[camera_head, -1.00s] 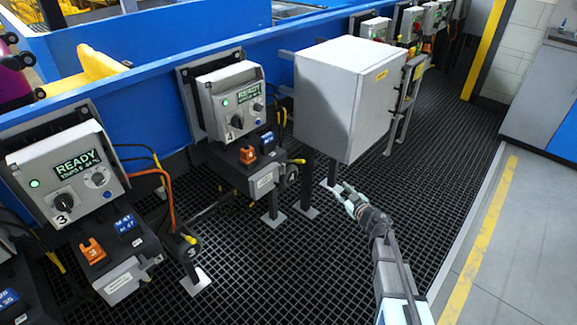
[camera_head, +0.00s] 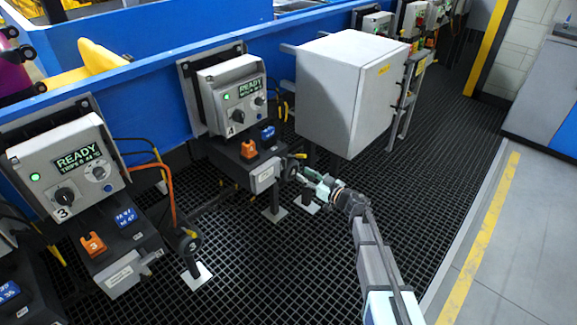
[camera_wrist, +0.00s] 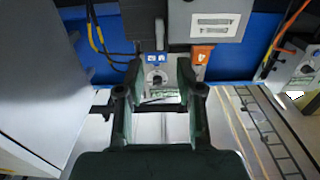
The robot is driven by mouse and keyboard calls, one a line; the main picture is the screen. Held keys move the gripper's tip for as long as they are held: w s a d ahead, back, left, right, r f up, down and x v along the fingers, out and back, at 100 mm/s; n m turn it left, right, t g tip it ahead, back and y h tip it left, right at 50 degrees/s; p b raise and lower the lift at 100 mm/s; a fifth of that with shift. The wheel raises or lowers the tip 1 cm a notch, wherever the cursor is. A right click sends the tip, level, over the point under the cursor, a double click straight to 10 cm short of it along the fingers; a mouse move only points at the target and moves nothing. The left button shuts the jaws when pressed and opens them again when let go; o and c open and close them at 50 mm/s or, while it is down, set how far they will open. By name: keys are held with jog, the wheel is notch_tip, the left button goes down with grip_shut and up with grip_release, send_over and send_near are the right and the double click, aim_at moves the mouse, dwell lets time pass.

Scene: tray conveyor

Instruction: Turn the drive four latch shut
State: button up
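Drive four (camera_head: 230,101) is a grey control box marked 4 with a green lamp and a READY display. Below it, a dark housing carries an orange latch (camera_head: 249,150) beside a blue tag (camera_head: 267,132). My gripper (camera_head: 305,181) is low, to the right of and in front of this housing, apart from the latch. In the wrist view, my gripper (camera_wrist: 157,78) has its two dark fingers spread with nothing held. The orange latch (camera_wrist: 203,54) shows upside down just right of the fingers, and the blue tag (camera_wrist: 157,58) shows between them. The latch's exact angle is too small to tell.
A large grey cabinet (camera_head: 345,95) stands right of drive four, close above my gripper. Drive three (camera_head: 72,165) stands at the left with its own orange latch (camera_head: 93,244) and cables. A blue conveyor wall runs behind. The black grating (camera_head: 290,270) in front is clear.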

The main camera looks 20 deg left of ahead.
aim_at(286, 163)
jog(key=x, duration=0.9)
grip_shut()
